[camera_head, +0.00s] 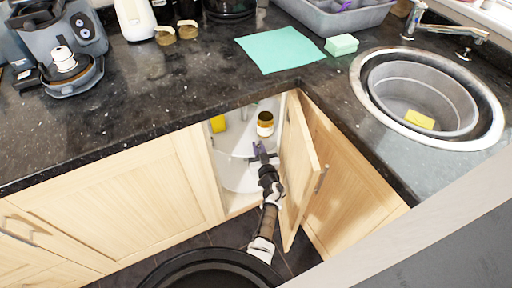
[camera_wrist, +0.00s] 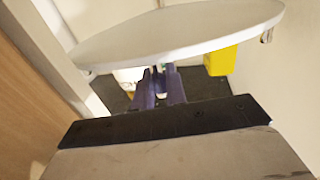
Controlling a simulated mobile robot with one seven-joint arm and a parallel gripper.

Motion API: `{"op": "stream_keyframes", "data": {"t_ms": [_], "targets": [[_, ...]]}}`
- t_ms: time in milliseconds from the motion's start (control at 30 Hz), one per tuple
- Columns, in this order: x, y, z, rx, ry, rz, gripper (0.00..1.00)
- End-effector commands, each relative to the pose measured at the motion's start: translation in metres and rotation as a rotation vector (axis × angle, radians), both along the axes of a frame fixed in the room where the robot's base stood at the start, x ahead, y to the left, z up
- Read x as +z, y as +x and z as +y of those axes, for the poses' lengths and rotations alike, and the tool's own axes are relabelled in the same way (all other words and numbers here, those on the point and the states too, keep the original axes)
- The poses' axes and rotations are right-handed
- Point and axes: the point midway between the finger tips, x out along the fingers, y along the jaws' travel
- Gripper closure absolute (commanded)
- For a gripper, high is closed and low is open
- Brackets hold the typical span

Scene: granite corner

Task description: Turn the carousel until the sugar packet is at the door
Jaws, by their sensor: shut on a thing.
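The carousel (camera_head: 238,177) is a pale round shelf inside the open corner cabinet; its white disc (camera_wrist: 180,32) also fills the top of the wrist view. A yellow packet or box (camera_head: 218,123) is at its left, partly hidden by the worktop; a yellow block shows in the wrist view (camera_wrist: 220,61). I cannot read whether it is the sugar packet.
The cabinet door (camera_head: 297,165) stands open just right of my arm. The granite worktop edge (camera_head: 150,140) overhangs the cabinet and hides its back. A sink (camera_head: 425,95), a green cloth (camera_head: 280,50) and a sponge (camera_head: 341,45) are on top.

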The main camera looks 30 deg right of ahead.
Motion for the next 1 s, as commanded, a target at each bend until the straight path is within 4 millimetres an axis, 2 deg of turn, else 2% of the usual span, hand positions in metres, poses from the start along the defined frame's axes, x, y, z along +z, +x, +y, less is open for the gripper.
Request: {"op": "stream_keyframes", "data": {"t_ms": [433,467,600,867,1000], "targets": [[0.000,0.000,-0.002,-0.003,0.000,0.000,1.00],[0.000,0.000,-0.002,-0.003,0.000,0.000,0.85],[0.000,0.000,-0.002,-0.002,0.000,0.000,0.70],[0.000,-0.001,-0.001,-0.001,0.000,0.000,0.70],[0.000,-0.013,0.001,-0.002,0.000,0.001,0.70]]}}
